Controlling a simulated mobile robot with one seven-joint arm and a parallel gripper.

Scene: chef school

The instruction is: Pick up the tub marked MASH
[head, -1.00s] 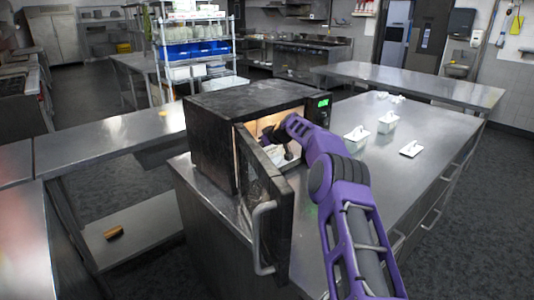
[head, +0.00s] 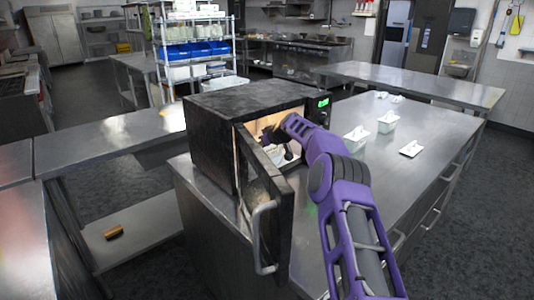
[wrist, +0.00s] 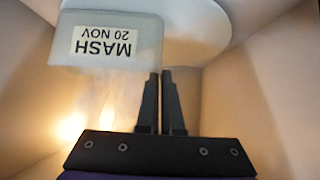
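The tub marked MASH (wrist: 80,58) is pale and translucent, with a white label reading MASH 20 NOV. It shows upside down at the upper left of the wrist view, by a pale round plate (wrist: 205,35) inside the microwave. My gripper (wrist: 161,73) has its two dark fingers close together, with only a thin gap. Their tips overlap the tub's edge at its lower right corner in the picture. I cannot tell whether they touch or pinch it. In the head view my gripper (head: 274,136) is inside the lit microwave, partly hidden by the door and my arm.
The black microwave (head: 212,120) stands on a steel counter (head: 410,140), its door (head: 262,205) open towards me. The microwave walls (wrist: 265,90) surround my gripper closely.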

